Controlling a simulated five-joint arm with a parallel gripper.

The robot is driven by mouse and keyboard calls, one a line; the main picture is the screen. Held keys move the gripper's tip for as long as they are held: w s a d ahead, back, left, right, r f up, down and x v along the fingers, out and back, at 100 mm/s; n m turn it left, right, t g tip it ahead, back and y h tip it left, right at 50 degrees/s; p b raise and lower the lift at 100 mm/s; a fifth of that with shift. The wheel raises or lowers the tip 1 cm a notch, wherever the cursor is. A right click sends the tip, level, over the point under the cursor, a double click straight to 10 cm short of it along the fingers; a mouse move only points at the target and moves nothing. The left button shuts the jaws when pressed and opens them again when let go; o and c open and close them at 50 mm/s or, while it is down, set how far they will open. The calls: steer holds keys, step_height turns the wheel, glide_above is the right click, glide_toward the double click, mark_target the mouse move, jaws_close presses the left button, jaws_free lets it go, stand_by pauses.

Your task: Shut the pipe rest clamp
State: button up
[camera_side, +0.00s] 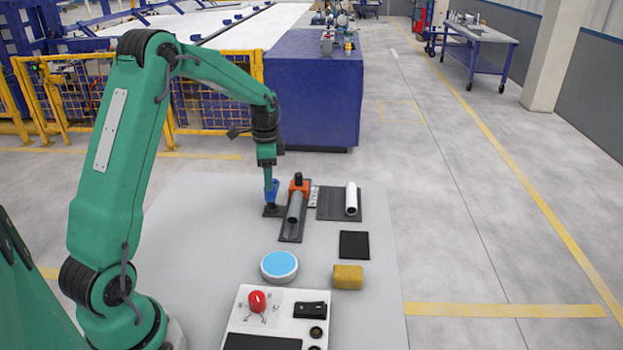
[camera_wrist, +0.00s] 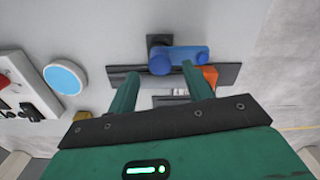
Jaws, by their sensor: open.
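A grey pipe (camera_side: 294,208) lies along a dark pipe rest (camera_side: 290,237). An orange clamp part (camera_side: 300,186) with a black knob is at the rest's far end; it also shows in the wrist view (camera_wrist: 210,75). A blue lever-like part (camera_side: 271,191) stands on a small black base to the left of the rest. In the wrist view the blue part (camera_wrist: 180,57) reaches across toward the orange part. My gripper (camera_wrist: 159,70) is open, its two green fingers apart and empty. In the side view it is above the blue part; contact cannot be told.
Nearer are a black pad (camera_side: 354,245), a yellow block (camera_side: 348,277), a blue-topped disc (camera_side: 279,265) and a white control panel (camera_side: 240,318).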

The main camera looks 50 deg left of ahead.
steer(key=shift+f, duration=1.75)
jaws_close()
